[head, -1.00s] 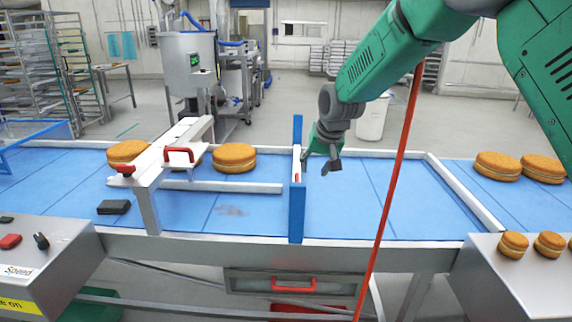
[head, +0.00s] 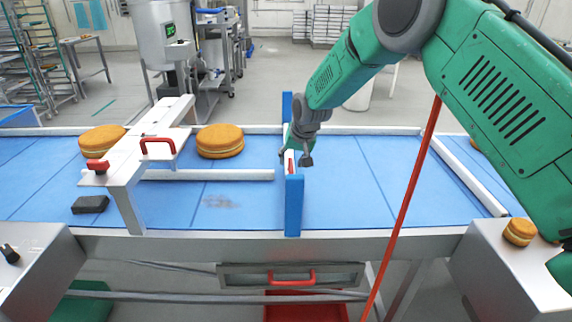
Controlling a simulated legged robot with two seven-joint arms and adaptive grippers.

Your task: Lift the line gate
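The line gate (head: 293,200) stands across the blue conveyor as two blue posts with a pale bar between them. A small red part, perhaps its handle, shows on top of the bar. The gate is down at belt level. My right gripper (head: 296,157) comes in from the upper right and is over the gate's bar, close to the red part. Its dark fingers are apart, one to each side of the bar. Whether they touch it I cannot tell. My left gripper is not in view.
Filled rounds (head: 220,141) sit on the belt left of the gate, by a white bridge frame (head: 125,170) with red handles. A dark block (head: 90,204) lies nearer. Another round (head: 519,232) is on the right metal box. A red cord (head: 402,215) hangs in front.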

